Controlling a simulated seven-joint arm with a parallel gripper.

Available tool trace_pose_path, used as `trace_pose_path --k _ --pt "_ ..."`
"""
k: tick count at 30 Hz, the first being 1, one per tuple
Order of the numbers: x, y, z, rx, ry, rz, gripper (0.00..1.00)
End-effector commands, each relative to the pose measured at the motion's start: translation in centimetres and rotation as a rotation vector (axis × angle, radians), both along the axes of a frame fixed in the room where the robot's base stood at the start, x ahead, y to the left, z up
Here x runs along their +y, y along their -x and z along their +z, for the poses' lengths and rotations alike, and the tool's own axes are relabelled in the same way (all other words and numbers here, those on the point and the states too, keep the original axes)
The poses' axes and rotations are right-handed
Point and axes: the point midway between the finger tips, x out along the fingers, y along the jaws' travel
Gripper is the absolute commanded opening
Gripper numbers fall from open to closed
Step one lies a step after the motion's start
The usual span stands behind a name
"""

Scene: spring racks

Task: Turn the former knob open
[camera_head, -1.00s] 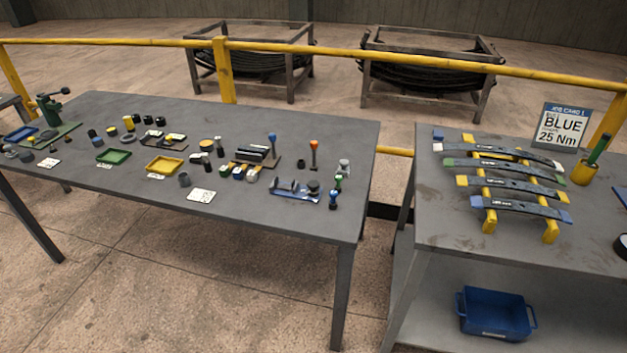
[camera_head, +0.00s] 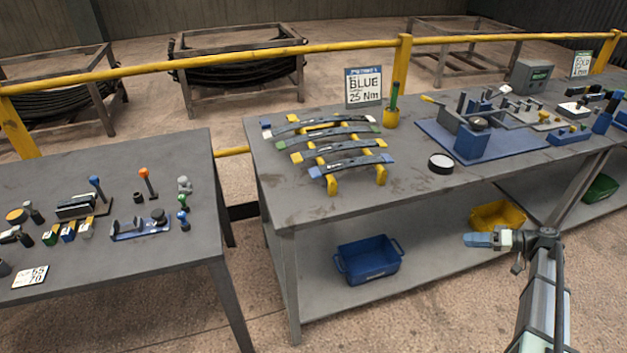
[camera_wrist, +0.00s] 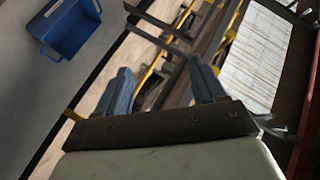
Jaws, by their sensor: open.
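A blue fixture (camera_head: 474,145) stands on a blue base plate on the right bench, with grey blocks, posts and a yellow-tipped lever (camera_head: 432,99) around it. It may be the former; I cannot pick out its knob for certain at this size. My gripper (camera_head: 468,240) is in front of the right bench, below the fixture in the picture and well apart from it. In the wrist view my gripper (camera_wrist: 160,85) is open, with two blue fingers spread and nothing between them. The fixture is not recognisable in the wrist view.
The right bench (camera_head: 300,205) carries a rack of leaf springs (camera_head: 335,143), a job card (camera_head: 363,87) and a round black-rimmed dish (camera_head: 441,163). A blue bin (camera_head: 368,259) and a yellow bin (camera_head: 498,216) sit on its lower shelf. The left table (camera_head: 110,265) holds small parts.

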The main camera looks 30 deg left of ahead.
Motion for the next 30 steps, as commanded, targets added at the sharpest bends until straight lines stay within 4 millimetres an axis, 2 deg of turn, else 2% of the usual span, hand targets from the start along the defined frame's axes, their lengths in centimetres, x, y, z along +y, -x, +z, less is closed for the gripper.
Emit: trace_pose_path --k 1,5,9,11,20,30 --pt "0.2 -1.4 2.0 -0.040 -0.022 0.018 0.69" --pt "2.1 -3.1 6.3 -0.127 -0.063 0.078 0.69" --pt "6.9 -3.8 10.2 -0.192 -0.068 0.173 0.69" --pt "9.2 -3.6 11.3 -0.205 -0.058 0.212 0.69" --pt "21.6 -0.9 15.1 -0.248 0.025 0.406 0.69" --pt "34.4 4.2 19.2 -0.310 0.115 0.605 0.69"
